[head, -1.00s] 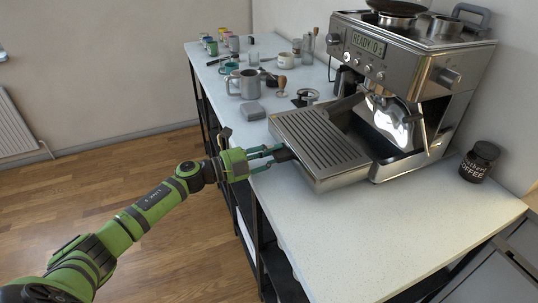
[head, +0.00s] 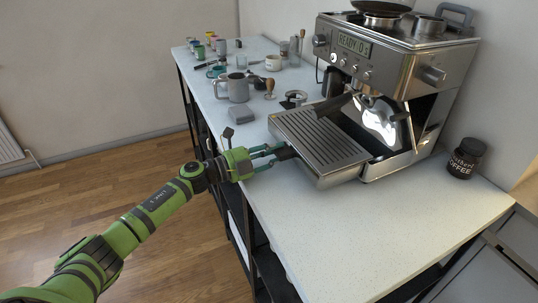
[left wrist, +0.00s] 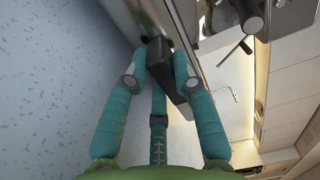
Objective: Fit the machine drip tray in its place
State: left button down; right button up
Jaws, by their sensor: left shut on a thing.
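The drip tray (head: 318,142) is a silver box with a slatted top grate. It sits at the front of the steel espresso machine (head: 400,60), partly in the base opening, with its front part sticking out over the counter. My left gripper (head: 284,153) is shut on the black grip (left wrist: 160,62) at the tray's front, one teal finger on each side. The left gripper also shows in the left wrist view (left wrist: 160,70). The tray's rear end is hidden inside the machine. My right gripper is not in view.
The white counter (head: 340,230) is clear in front and to the right. A dark coffee jar (head: 466,158) stands right of the machine. A grey block (head: 238,114), a metal jug (head: 234,88), a tamper (head: 269,88) and several cups stand to the left.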

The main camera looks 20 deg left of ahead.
pick_arm(q)
jog(key=shift+x, duration=1)
jog(key=shift+r, duration=0.1)
jog(key=shift+b+x, duration=0.85)
jog(key=shift+x, duration=1.9)
jog(key=shift+b+x, duration=1.4)
jog(key=shift+x, duration=1.35)
jog(key=shift+d, duration=0.1)
jog(key=c, duration=0.9)
grip_release()
jog(key=shift+c, duration=0.2)
jog(key=shift+s, duration=0.1)
